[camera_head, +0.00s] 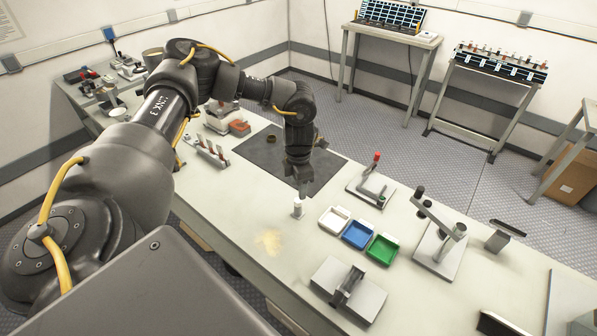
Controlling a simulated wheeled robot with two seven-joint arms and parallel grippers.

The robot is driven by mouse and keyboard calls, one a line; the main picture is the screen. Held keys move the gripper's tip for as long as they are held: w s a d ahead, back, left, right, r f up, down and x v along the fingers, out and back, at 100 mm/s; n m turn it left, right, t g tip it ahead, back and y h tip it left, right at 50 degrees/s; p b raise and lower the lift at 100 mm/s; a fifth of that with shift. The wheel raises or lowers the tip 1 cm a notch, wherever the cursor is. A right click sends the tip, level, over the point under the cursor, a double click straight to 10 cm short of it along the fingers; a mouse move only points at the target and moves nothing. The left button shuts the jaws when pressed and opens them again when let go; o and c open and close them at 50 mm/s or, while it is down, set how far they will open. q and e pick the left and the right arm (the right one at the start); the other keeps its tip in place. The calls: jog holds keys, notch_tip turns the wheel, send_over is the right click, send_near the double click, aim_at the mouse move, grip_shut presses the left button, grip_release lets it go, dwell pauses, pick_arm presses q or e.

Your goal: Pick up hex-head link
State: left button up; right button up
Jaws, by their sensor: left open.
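My left arm reaches in from the left, and its left gripper (303,190) points straight down over the workbench, open. A small pale upright piece (298,209) stands on the bench just below the fingertips, slightly to their left. It may be the hex-head link, but it is too small to tell its head shape. A small gap seems to lie between it and the fingers, though I cannot tell for sure whether they touch. My right gripper is out of view.
White (335,220), blue (358,234) and green (382,249) trays lie right of the small piece. A red-knobbed clamp fixture (371,190) stands behind them, and a grey block fixture (348,291) in front. A dark mat (268,157) lies behind the gripper. A metal stand (438,250) is farther right.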

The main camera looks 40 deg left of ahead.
pick_arm(q)
jog(key=shift+f, duration=0.15)
jog(key=shift+s+d+f+p, duration=0.1)
jog(key=shift+f+p, duration=0.15)
jog(key=shift+p, duration=0.1)
notch_tip(320, 180, down, 4)
jog(key=shift+s+r+p, duration=0.15)
jog(key=shift+p, duration=0.85)
jog(key=shift+f, duration=0.5)
jog(key=shift+c, duration=0.9)
grip_shut()
notch_tip(320, 180, up, 9)
jog(key=p, duration=0.7)
notch_tip(320, 180, up, 9)
send_over(298, 200)
jog(key=shift+b, duration=0.3)
